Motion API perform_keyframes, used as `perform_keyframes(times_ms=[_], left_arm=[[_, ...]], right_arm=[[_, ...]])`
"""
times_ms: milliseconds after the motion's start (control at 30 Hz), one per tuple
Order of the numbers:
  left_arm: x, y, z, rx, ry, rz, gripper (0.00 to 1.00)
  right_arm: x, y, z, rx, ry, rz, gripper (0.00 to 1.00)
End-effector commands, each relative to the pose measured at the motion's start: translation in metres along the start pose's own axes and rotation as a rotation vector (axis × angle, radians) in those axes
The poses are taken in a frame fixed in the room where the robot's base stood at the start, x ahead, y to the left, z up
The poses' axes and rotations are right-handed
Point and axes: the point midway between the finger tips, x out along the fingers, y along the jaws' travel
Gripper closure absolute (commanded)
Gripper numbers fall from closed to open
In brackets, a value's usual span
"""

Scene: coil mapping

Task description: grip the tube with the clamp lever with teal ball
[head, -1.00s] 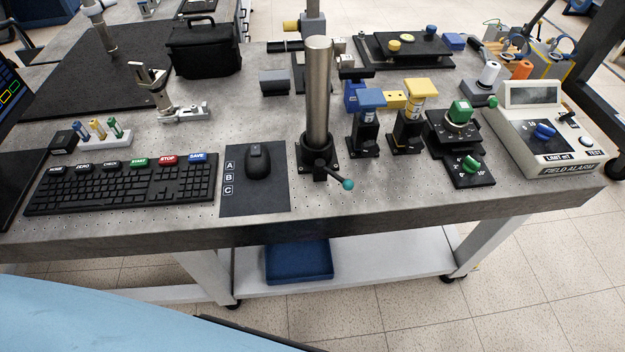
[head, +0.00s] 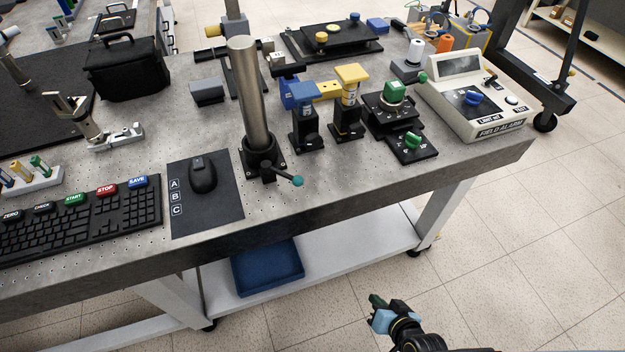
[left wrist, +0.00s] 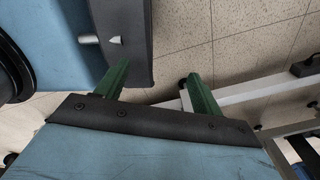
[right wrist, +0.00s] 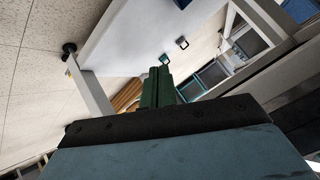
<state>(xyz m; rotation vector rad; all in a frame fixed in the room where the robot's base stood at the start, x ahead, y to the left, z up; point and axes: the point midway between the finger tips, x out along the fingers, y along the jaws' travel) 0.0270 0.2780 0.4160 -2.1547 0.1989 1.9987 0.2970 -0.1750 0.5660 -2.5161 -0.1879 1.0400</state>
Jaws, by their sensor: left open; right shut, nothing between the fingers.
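The metal tube (head: 250,95) stands upright in a black clamp base (head: 264,160) near the table's front edge. The clamp lever with its teal ball (head: 297,181) sticks out to the right from the foot of the tube. My right gripper (head: 378,303) is low in front of the table, over the floor and well away from the lever. Its green fingers (right wrist: 158,88) are together and empty in the right wrist view. My left gripper (left wrist: 157,88) shows only in its own wrist view, its green fingers apart with nothing between them.
A mouse (head: 203,174) on a black pad and a keyboard (head: 85,222) lie left of the tube. Blue and yellow posts (head: 306,115), a green-knob stage (head: 394,92) and the field alarm box (head: 475,97) stand to the right. A blue box (head: 268,268) sits on the lower shelf.

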Motion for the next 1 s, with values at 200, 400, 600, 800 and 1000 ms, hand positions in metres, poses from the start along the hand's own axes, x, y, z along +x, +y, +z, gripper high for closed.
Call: perform_keyframes(times_ms=[200, 400, 600, 800, 1000], left_arm=[[0.006, -0.014, 0.005, 0.009, -0.007, -0.018, 0.33], [0.009, -0.018, 0.002, 0.011, -0.002, -0.023, 0.33], [0.01, -0.018, -0.002, 0.011, 0.004, -0.024, 0.33], [0.01, -0.017, -0.003, 0.01, 0.006, -0.022, 0.33], [0.009, -0.017, -0.004, 0.009, 0.007, -0.021, 0.33]], right_arm=[[-0.034, -0.14, -0.133, 0.38, 0.273, -0.393, 1.0], [-0.086, -0.211, -0.19, 0.638, 0.332, -0.64, 1.0], [-0.107, -0.23, -0.205, 0.728, 0.334, -0.718, 1.0], [-0.107, -0.23, -0.206, 0.73, 0.334, -0.719, 1.0], [-0.102, -0.233, -0.209, 0.73, 0.335, -0.718, 1.0]])
